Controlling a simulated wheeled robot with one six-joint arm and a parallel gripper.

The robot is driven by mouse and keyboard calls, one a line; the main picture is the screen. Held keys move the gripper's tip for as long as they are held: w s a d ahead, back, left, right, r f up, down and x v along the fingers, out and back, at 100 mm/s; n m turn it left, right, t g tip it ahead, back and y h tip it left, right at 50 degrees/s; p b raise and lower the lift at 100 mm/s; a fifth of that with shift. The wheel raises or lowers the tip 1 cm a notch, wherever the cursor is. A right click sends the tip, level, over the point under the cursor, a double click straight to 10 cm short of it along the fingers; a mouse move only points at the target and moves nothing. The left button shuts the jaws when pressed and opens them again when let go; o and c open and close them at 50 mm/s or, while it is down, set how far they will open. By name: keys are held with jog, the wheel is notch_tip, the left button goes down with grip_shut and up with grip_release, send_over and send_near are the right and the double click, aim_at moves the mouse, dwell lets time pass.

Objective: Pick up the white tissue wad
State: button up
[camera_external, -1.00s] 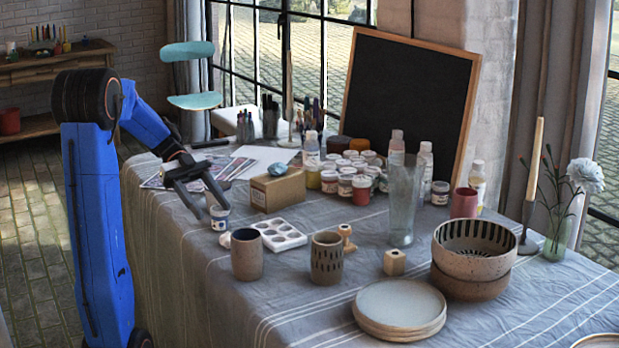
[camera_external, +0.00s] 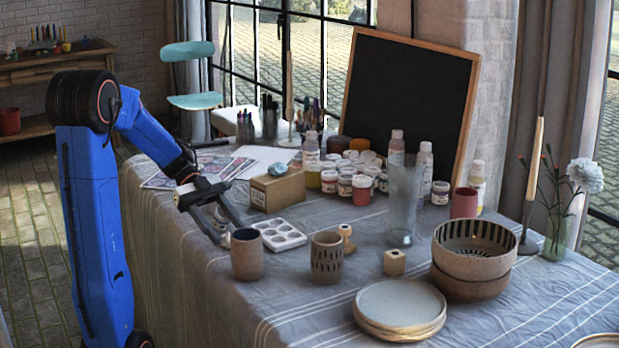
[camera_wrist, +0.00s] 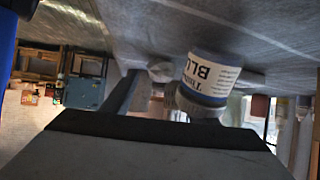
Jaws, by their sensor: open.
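The white tissue wad (camera_wrist: 160,71) shows in the wrist view as a small pale lump beside the blue paint jar. In the external view the wad (camera_external: 226,240) is mostly hidden behind my finger and the brown cup. My gripper (camera_external: 230,232) is open, low at the near left edge of the table, its fingers pointing down toward the wad and the jar. In the wrist view one dark finger reaches up close to the wad's left side. I cannot tell whether it touches. The blue paint jar (camera_wrist: 210,80) stands right next to the wad, very close to the gripper.
A brown cup (camera_external: 247,254) and a white paint palette (camera_external: 279,235) stand just right of my gripper. A cardboard box (camera_external: 278,190) with a blue lump (camera_external: 277,166) on it is behind. Several paint jars crowd the back. The table edge is close on the left.

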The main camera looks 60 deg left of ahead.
jog(key=shift+s+f, duration=0.1)
jog(key=shift+f, duration=0.2)
jog(key=c, duration=1.2)
